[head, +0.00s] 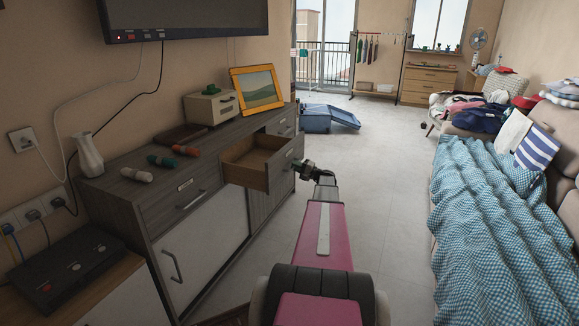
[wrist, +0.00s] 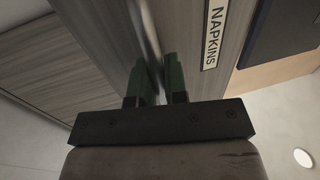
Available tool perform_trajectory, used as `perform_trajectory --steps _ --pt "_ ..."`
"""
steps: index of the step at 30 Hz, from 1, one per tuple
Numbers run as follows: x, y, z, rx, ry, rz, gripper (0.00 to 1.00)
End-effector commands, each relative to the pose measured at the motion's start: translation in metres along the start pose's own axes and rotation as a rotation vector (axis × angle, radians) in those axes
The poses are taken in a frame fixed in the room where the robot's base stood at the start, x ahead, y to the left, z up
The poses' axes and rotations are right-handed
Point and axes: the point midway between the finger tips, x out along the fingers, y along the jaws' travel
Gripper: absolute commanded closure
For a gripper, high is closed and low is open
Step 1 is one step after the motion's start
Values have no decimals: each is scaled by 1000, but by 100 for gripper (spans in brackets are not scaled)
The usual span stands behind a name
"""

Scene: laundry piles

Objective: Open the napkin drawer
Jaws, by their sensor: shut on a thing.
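The napkin drawer (head: 258,163) is pulled out from the grey wood-grain cabinet (head: 150,225) in the head view, and its inside looks empty. Its front carries a label reading NAPKINS (wrist: 215,32) in the wrist view. My gripper (head: 304,167) is at the drawer front on its outer side. In the wrist view my gripper's two green fingers (wrist: 156,82) are close together around a grey, blurred bar at the drawer front, which looks like its handle (wrist: 148,35). The fingers hide part of the handle.
A closed labelled drawer (head: 185,190) is left of the open one.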

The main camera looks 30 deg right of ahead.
Motion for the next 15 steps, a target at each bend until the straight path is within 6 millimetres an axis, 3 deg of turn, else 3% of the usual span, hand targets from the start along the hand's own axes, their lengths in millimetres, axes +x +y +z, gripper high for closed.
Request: perform_trajectory --steps 14,15 --pt "-4 0 0 0 -1 2 100" --pt "-4 0 0 0 -1 2 74"
